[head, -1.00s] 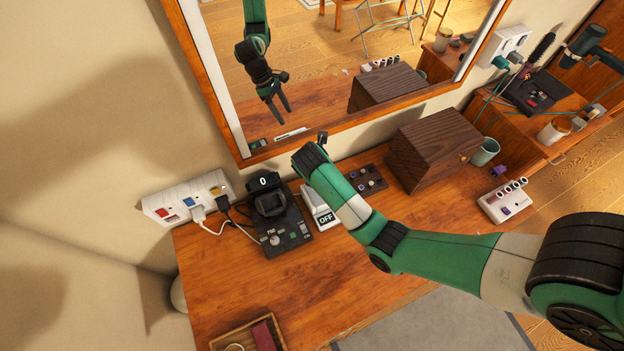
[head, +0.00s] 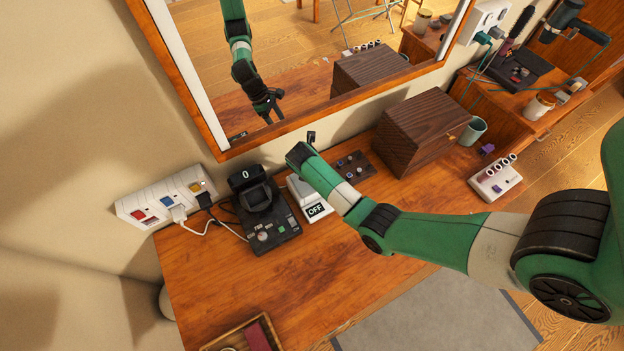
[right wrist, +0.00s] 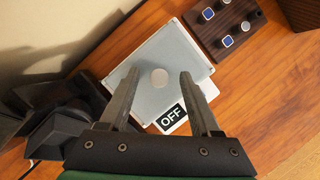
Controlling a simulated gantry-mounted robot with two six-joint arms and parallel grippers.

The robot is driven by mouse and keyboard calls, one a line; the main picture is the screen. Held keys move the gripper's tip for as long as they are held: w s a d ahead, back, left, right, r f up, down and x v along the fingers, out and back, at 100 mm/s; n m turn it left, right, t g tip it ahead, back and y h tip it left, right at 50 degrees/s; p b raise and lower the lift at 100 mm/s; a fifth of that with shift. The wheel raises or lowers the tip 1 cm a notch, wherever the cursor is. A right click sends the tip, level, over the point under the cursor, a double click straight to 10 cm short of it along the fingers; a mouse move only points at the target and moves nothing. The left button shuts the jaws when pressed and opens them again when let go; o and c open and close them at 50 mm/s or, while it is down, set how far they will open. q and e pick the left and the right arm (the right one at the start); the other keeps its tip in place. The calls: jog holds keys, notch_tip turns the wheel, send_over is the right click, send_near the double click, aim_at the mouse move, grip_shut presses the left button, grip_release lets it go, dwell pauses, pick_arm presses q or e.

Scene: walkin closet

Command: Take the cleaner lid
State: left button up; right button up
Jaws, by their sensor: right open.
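The cleaner is a white box with a black OFF label, standing on the wooden desk. Its grey lid (right wrist: 178,62) with a round pale knob (right wrist: 160,78) shows in the right wrist view. In the head view the cleaner (head: 309,201) is partly covered by my right arm. My right gripper (right wrist: 159,74) is open, with its fingers over the lid to either side of the knob in the picture. I cannot tell the remaining height gap. The jaws are hidden behind my arm in the head view. My left gripper is not in view.
A black device (head: 266,217) stands close left of the cleaner, with a power strip (head: 166,198) behind it. A knobbed panel (head: 354,167) and dark wooden box (head: 421,133) are to the right. A framed mirror (head: 330,50) rises behind.

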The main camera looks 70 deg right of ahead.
jog(key=shift+r, duration=0.1)
jog(key=shift+c, duration=0.3)
grip_shut()
jog(key=shift+r, duration=0.35)
jog(key=r+p, duration=0.1)
jog(key=r, duration=0.1)
jog(key=r+p, duration=0.1)
jog(key=r, duration=0.1)
jog(key=shift+s+a+r+p, duration=0.1)
jog(key=shift+s+a+p, duration=0.15)
jog(key=shift+a+p, duration=0.1)
jog(key=s+a+r+p, duration=0.4)
jog(key=s+a+r, duration=0.4)
jog(key=s+a, duration=0.1)
jog(key=shift+s+p, duration=0.35)
